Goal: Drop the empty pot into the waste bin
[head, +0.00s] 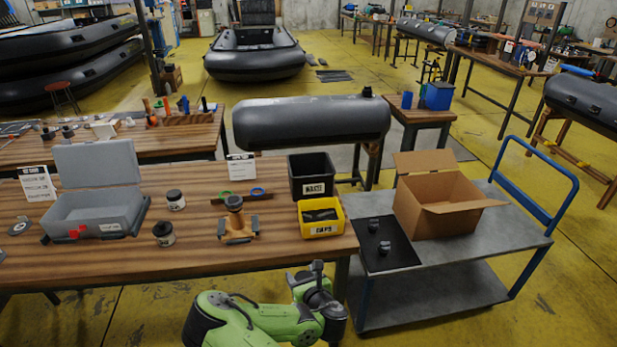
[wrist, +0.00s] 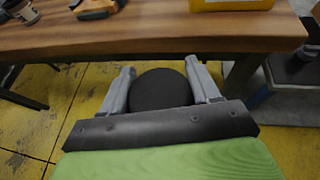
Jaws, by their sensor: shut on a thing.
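In the wrist view, my gripper (wrist: 160,70) is shut on a round, black-topped thing, which looks like the empty pot (wrist: 160,90). Its sides and any label are hidden. It is held over the floor, in front of the table edge. A black open bin (head: 312,177) with a white label, likely the waste bin, stands at the table's back right. Two other black-lidded pots (head: 175,199) (head: 164,234) stand upright left of centre on the table.
A yellow bin (head: 321,228) holding dark pieces stands in front of the black bin. An orange clamp-like tool (head: 237,222) and an open grey case (head: 98,210) share the wooden table (head: 110,257). A cart (head: 470,245) with a cardboard box (head: 436,204) stands at right.

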